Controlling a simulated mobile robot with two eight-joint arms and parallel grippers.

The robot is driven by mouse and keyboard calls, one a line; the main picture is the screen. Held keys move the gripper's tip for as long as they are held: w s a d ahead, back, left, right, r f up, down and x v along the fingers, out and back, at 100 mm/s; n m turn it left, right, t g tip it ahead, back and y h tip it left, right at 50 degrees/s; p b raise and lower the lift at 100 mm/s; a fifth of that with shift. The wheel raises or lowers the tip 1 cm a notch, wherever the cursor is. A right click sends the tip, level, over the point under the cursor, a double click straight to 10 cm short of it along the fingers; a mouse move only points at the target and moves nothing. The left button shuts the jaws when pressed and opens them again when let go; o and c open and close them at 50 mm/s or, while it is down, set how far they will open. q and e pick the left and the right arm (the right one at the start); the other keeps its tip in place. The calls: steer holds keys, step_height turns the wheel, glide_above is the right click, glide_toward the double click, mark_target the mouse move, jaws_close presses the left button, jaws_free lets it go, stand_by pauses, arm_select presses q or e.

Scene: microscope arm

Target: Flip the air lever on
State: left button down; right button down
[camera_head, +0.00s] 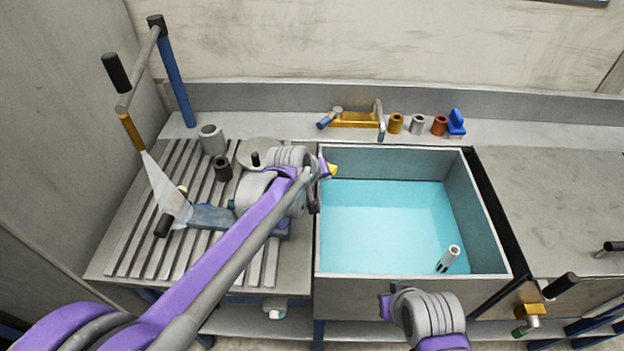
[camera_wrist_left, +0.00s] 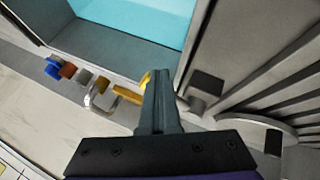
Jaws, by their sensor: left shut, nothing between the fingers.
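No label marks the air lever, and I cannot tell for sure which fitting it is. A blue lever-like fitting (camera_head: 456,124) stands on the back ledge behind the sink, at the right end of a row of knobs; it also shows in the left wrist view (camera_wrist_left: 53,67). My left gripper (camera_head: 327,170) is shut and empty at the sink's back-left corner, left of and apart from the blue fitting. Its closed fingers (camera_wrist_left: 160,95) show in the left wrist view. A small yellow piece (camera_head: 333,171) shows at the fingertips; contact is unclear. My right gripper (camera_head: 388,306) is at the sink's front edge, fingers mostly hidden.
A brass faucet (camera_head: 352,120) and orange, grey and red knobs (camera_head: 439,125) line the back ledge. The sink (camera_head: 335,160) holds blue water. A slatted board (camera_head: 130,255) with a jointed arm stands left. A brass valve (camera_head: 530,311) with black handle is front right.

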arm_select(q)
steer(key=shift+w+d, duration=0.5)
steer(key=shift+d, duration=0.25)
steer(key=shift+w+d+r, duration=0.1)
steer(key=shift+r, duration=0.05)
